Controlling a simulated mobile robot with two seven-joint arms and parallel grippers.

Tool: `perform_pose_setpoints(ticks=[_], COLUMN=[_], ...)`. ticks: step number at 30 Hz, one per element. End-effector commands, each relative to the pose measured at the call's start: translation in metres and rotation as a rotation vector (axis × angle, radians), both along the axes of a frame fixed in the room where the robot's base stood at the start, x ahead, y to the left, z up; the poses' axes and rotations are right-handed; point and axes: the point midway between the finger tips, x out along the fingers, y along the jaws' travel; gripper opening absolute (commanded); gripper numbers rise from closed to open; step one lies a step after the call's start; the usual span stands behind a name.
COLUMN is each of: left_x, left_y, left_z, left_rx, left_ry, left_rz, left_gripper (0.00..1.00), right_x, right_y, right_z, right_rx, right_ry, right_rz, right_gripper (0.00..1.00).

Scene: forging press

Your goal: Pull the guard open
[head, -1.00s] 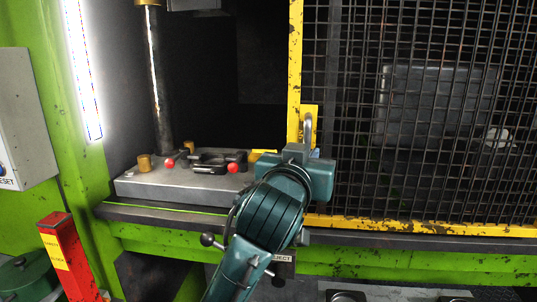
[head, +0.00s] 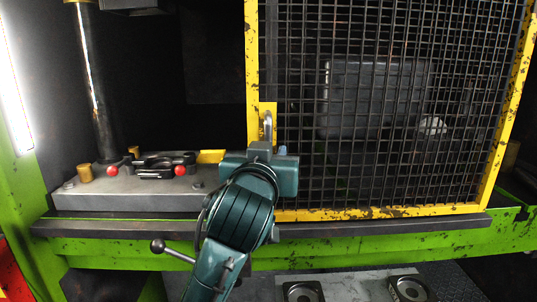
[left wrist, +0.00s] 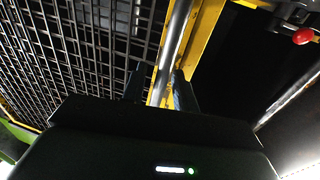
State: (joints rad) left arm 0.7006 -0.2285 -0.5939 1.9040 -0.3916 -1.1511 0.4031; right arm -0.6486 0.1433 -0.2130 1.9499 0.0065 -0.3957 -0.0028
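The guard (head: 380,214) is a yellow-framed black mesh panel covering the right part of the press opening in the head view. Its upright grey handle (head: 267,126) sits on the left frame edge. My left gripper (head: 265,145) is at the handle's lower part. In the left wrist view the handle (left wrist: 177,40) runs between the two dark fingers (left wrist: 160,88), which look closed on it; the exact contact is hard to make out. The left part of the opening is uncovered. My right gripper is out of view.
A grey die block (head: 130,197) with red-knobbed tongs (head: 165,168) lies left of the guard. A dark rail (head: 130,228) and green beam (head: 350,247) run below. A steel post (head: 97,90) stands at the left.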

Motion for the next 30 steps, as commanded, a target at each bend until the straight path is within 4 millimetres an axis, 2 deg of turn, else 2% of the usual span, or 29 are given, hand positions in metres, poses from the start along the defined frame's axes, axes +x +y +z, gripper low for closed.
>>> perform_pose_setpoints(ticks=[5,8,21,25,30], left_x=[-0.002,-0.011,-0.100,-0.118,-0.128], left_y=[0.001,0.003,0.023,0.027,0.030], left_z=[0.000,-0.001,-0.001,-0.001,0.000], left_rx=[0.000,-0.003,-0.004,-0.001,-0.001], left_ry=[-0.002,-0.002,-0.002,-0.001,0.000], left_rz=[0.000,0.000,-0.002,-0.001,0.000], left_gripper=[0.29,0.29,0.29,0.29,0.29], right_x=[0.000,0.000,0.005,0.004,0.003], right_y=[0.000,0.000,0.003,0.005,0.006], right_z=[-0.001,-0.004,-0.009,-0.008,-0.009], right_rx=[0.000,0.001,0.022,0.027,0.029], right_ry=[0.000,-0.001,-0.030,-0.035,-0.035], right_rz=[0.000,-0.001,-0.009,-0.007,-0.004], right_gripper=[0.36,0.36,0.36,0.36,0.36])
